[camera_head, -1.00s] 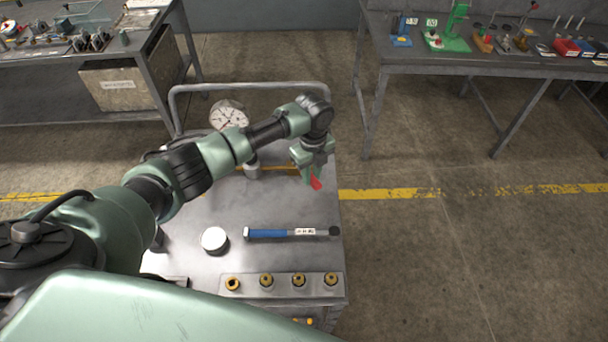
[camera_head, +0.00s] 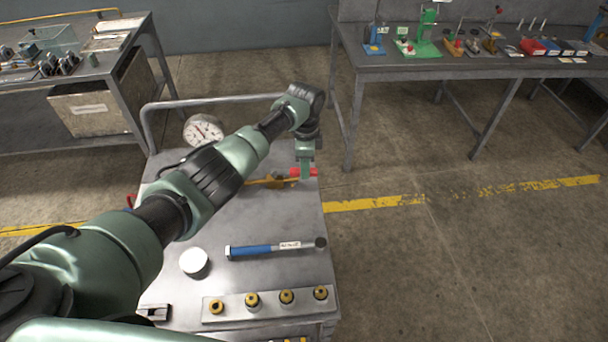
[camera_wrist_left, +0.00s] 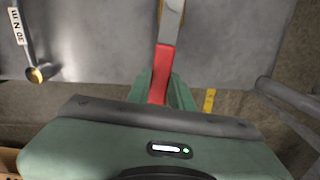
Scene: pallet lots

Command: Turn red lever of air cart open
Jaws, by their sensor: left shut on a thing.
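The air cart is a grey metal cart (camera_head: 270,205) with a tube rail at its far side. Its red lever (camera_head: 311,172) lies roughly level across the picture at the far right of the cart top, beside a brass fitting (camera_head: 262,182). My left gripper (camera_head: 305,172) is shut on the red lever, reaching down from above. In the left wrist view the red lever (camera_wrist_left: 161,75) runs between the green fingers, with a bare metal part beyond it. The fingertips partly hide the lever in the head view. My right gripper is not in view.
A pressure gauge (camera_head: 203,130) stands at the cart's far left. A blue-handled tool (camera_head: 250,250), a white round lid (camera_head: 194,262) and a strip of several brass fittings (camera_head: 230,307) lie nearer. Benches (camera_head: 400,62) stand behind. The floor to the right is clear.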

